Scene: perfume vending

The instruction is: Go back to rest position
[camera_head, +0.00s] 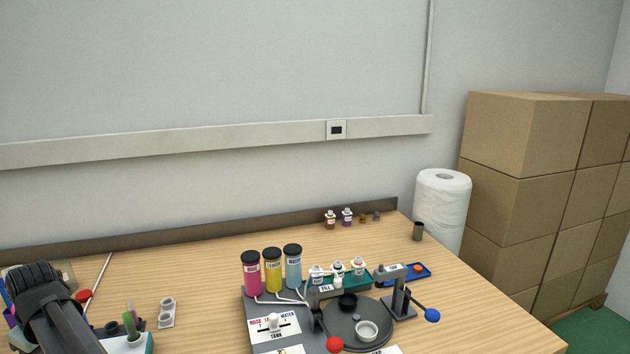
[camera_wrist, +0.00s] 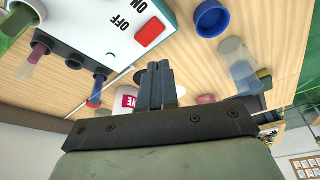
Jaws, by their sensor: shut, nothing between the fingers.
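My gripper shows in the wrist view (camera_wrist: 158,88), its two dark fingers together with nothing between them. Behind the fingers, the wrist view shows a white device (camera_wrist: 115,40) with ON and OFF lettering and a red button (camera_wrist: 149,32). In the head view, part of my arm stands at the lower left, over the left end of the table, and my fingertips cannot be made out there. The gripper appears apart from the objects around it.
The wooden table (camera_head: 180,262) carries a dispensing station with pink (camera_head: 251,275), yellow (camera_head: 273,272) and blue (camera_head: 293,268) tanks. Its red-knobbed lever (camera_head: 334,344) and blue-knobbed lever (camera_head: 432,315) stick out. A paper roll (camera_head: 441,210) and stacked boxes (camera_head: 525,130) stand at right.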

